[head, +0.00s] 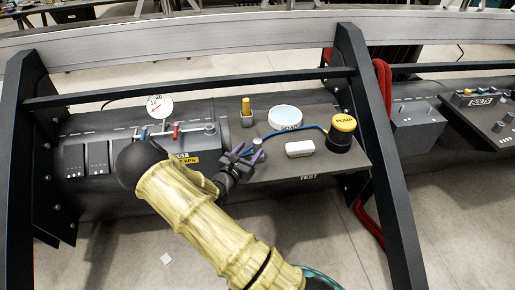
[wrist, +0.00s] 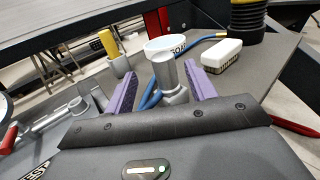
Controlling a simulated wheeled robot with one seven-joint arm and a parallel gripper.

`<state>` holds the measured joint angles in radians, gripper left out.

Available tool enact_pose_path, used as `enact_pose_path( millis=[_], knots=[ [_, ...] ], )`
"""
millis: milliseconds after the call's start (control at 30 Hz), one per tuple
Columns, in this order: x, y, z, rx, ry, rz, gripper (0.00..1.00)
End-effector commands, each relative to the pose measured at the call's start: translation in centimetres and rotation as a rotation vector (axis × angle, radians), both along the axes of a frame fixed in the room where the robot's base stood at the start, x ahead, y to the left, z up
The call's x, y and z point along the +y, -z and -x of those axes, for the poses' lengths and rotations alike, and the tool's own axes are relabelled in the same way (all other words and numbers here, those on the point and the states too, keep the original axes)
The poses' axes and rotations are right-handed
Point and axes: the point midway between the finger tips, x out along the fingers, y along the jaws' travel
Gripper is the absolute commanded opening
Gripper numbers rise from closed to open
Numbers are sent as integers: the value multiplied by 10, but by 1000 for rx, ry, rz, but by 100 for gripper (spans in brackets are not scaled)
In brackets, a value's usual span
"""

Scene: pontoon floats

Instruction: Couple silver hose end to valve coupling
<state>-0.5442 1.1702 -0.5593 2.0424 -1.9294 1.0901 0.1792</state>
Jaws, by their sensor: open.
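The silver hose end (wrist: 172,85) stands on the dark bench at the near end of a blue hose (wrist: 150,98). It also shows in the head view (head: 257,143), just beyond my gripper (head: 243,157). In the wrist view my gripper (wrist: 161,85) is open, with one purple finger on each side of the hose end; I cannot tell whether either touches it. The valve coupling appears to be the grey fitting (head: 210,128) at the right end of the silver pipe with blue and red handles. That pipe (wrist: 48,120) is at the left in the wrist view, partly cut off.
A white soap dish (head: 285,115) is behind the hose end. A round gauge (head: 159,106) rises behind the pipe. Dark frame posts (head: 378,150) flank the bench.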

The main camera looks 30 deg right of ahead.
Motion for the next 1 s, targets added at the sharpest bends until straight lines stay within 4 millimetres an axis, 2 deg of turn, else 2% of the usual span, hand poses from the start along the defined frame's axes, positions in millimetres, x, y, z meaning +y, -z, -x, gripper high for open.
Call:
enact_pose_path(
  millis=[167,533,1000],
  knots=[
    [-3,0,-1,0,1,0,56],
    [-43,-1,-24,0,1,0,56],
    [-45,-1,-26,0,0,0,56]
  ],
)
